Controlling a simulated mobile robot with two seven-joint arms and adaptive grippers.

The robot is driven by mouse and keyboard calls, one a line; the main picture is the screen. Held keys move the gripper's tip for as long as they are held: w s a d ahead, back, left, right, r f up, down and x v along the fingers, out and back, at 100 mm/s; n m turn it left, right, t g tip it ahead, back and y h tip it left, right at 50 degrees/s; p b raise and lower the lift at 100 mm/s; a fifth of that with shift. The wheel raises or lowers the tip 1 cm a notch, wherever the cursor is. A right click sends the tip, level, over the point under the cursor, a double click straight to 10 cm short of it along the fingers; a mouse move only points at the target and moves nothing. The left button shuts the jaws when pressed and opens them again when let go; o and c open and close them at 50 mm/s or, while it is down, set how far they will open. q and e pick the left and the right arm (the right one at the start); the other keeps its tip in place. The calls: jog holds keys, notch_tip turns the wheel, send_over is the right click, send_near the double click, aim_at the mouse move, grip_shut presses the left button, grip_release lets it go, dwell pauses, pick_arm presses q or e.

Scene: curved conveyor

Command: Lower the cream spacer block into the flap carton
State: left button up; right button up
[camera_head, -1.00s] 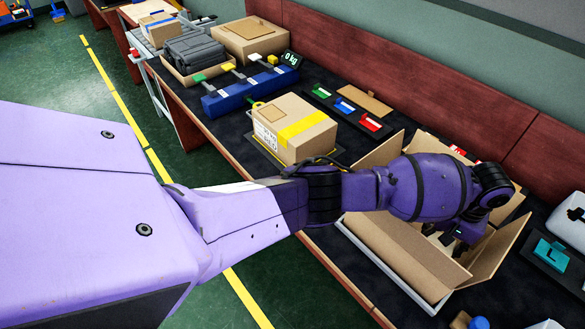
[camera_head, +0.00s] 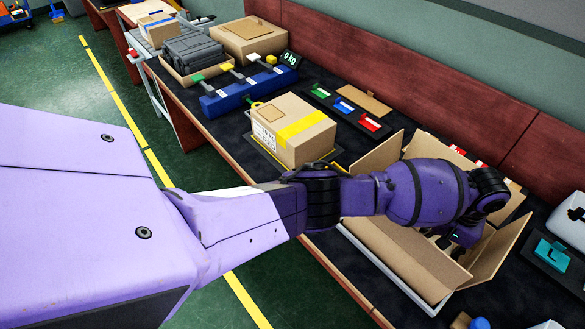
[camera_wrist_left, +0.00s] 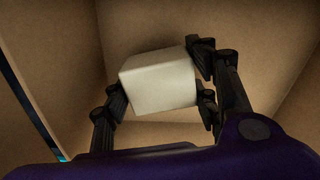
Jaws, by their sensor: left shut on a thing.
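The cream spacer block (camera_wrist_left: 158,82) is between the fingers of my left gripper (camera_wrist_left: 160,95) in the left wrist view. The gripper is shut on it, and the block looks slightly tilted. Brown carton walls surround the block and fingers in that view. In the head view the open flap carton (camera_head: 415,255) stands on the table at the lower right, its flaps spread outward. My left gripper (camera_head: 447,240) reaches down into its opening there, mostly hidden by my purple wrist. The block cannot be made out in the head view. Whether it touches the carton floor, I cannot tell.
A closed carton with yellow tape (camera_head: 295,130) stands left of the flap carton. Behind it is a black tray with green, blue and red pieces (camera_head: 345,106). A teal item (camera_head: 552,253) lies to the right. A wooden back panel (camera_head: 400,75) runs behind.

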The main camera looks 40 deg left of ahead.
pick_arm(q)
jog(key=shift+f, duration=0.15)
jog(key=o, duration=1.2)
notch_tip(320, 180, up, 12)
jog(key=shift+r, duration=0.1)
